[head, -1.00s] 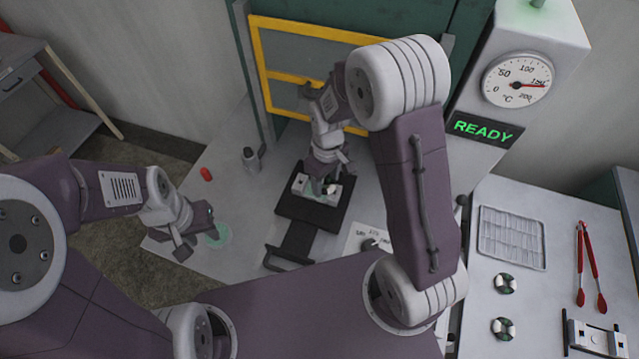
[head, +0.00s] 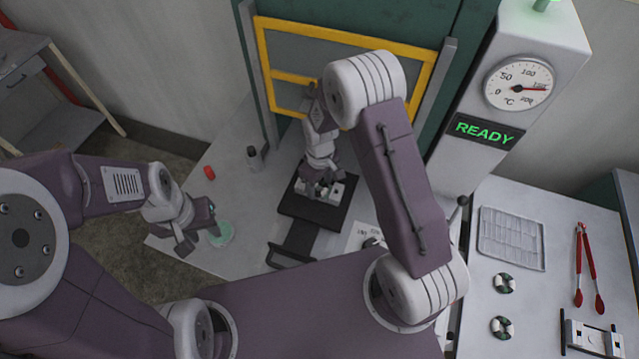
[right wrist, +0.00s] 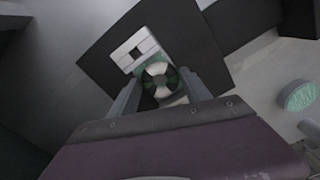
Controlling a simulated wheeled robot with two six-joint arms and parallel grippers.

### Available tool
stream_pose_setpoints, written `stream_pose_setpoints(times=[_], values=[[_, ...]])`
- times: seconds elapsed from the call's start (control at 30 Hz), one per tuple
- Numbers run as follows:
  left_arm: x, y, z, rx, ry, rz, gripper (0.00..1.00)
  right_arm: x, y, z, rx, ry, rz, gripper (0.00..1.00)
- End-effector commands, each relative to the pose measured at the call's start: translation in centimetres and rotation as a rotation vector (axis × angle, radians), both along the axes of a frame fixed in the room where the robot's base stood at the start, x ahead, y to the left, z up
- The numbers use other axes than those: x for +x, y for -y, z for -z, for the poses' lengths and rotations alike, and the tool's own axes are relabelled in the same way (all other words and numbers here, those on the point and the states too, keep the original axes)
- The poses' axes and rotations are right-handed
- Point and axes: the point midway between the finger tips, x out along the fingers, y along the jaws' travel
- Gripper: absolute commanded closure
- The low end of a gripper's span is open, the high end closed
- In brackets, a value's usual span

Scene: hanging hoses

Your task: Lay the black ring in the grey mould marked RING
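A grey mould block (head: 336,190) sits on a black plate (head: 310,213) with a handle toward me; the RING marking is not readable. In the right wrist view the pale block (right wrist: 128,48) has a square opening. A round ring (right wrist: 158,78), with dark green and white patches, lies over the block's near part, between my right fingertips. My right gripper (head: 318,190) is down at the mould; its fingers flank the ring, and I cannot tell whether they press on it. My left gripper (head: 197,232) is open and empty beside a pale green disc (head: 221,234).
A yellow-framed press guard (head: 345,38) stands behind the plate. A green READY sign (head: 484,130) hangs below a dial (head: 519,83). A red piece (head: 209,173) lies left.

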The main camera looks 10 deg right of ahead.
Motion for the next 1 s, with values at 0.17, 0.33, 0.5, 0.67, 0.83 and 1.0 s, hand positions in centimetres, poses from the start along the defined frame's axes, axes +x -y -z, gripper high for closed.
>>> stream_pose_setpoints(times=[0.17, 0.33, 0.5, 0.67, 0.83, 1.0], values=[[0.0, 0.0, 0.0, 0.000, 0.000, 0.000, 0.64, 0.0, 0.0, 0.0, 0.000, 0.000, 0.000, 0.25], [0.0, 0.0, -0.1, 0.000, 0.000, 0.000, 0.64, 0.0, 0.0, -0.1, 0.000, 0.000, 0.000, 0.25], [0.0, 0.0, -0.1, 0.000, 0.000, 0.000, 0.64, 0.1, 0.0, -1.5, 0.001, 0.004, 0.000, 0.25], [0.0, 0.0, 0.5, 0.000, 0.000, 0.000, 0.64, 0.2, 0.0, -5.2, 0.001, 0.007, 0.000, 0.25], [0.0, 0.0, 0.8, 0.000, 0.000, 0.000, 0.64, 0.2, 0.0, -9.5, 0.001, 0.007, 0.000, 0.25], [0.0, 0.0, 0.9, 0.000, 0.000, 0.000, 0.64, 0.1, 0.1, -11.9, 0.000, 0.002, 0.000, 0.25]])
